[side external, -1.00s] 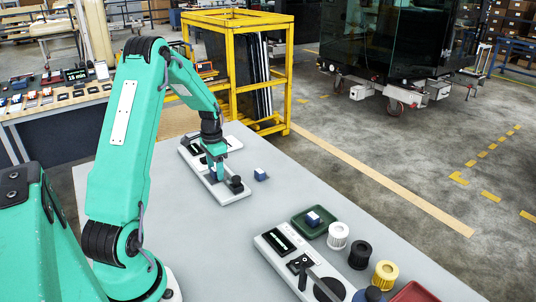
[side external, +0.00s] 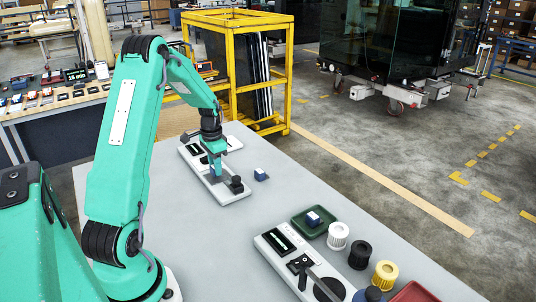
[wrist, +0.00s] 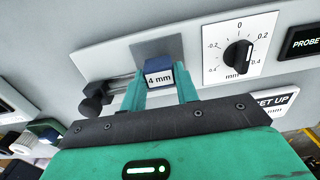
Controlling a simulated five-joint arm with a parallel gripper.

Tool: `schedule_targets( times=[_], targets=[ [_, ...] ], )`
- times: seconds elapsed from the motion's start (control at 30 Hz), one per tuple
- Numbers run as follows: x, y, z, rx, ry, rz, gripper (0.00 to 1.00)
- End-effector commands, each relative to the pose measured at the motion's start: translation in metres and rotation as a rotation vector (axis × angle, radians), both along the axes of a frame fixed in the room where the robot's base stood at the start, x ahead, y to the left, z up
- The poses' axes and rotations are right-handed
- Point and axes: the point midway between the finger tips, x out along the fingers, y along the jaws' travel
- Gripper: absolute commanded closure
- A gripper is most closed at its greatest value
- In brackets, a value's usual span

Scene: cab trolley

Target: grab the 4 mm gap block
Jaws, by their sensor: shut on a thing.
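The 4 mm gap block (wrist: 158,78) is blue with a white face marked "4 mm". In the wrist view it sits between the two teal fingers of my gripper (wrist: 160,92), which is shut on it. In the side view my gripper (side external: 215,174) is low over the long white fixture (side external: 232,196) on the table, and the held block is hard to make out there. In the wrist view a grey pad lies behind the block. I cannot tell whether the block still touches the fixture.
A black knob (side external: 237,184) stands on the fixture close to my gripper. Another blue block (side external: 260,174) lies on the table to the right. A green tray (side external: 300,228) holds a block. A white instrument (side external: 268,246) and several ribbed caps are nearer. A dial (wrist: 239,50) faces the wrist camera.

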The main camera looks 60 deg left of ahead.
Motion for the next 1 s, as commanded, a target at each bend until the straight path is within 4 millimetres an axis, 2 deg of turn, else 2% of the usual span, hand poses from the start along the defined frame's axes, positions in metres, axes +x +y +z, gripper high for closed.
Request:
schedule_targets(
  times=[0.23, 0.7, 1.0],
  targets=[
    [0.001, 0.001, 0.033, 0.004, -0.004, 0.0, 0.98],
    [0.018, -0.079, 0.08, 0.002, -0.003, -0.004, 0.98],
    [0.024, -0.109, 0.098, 0.001, -0.002, -0.002, 0.98]
  ],
)
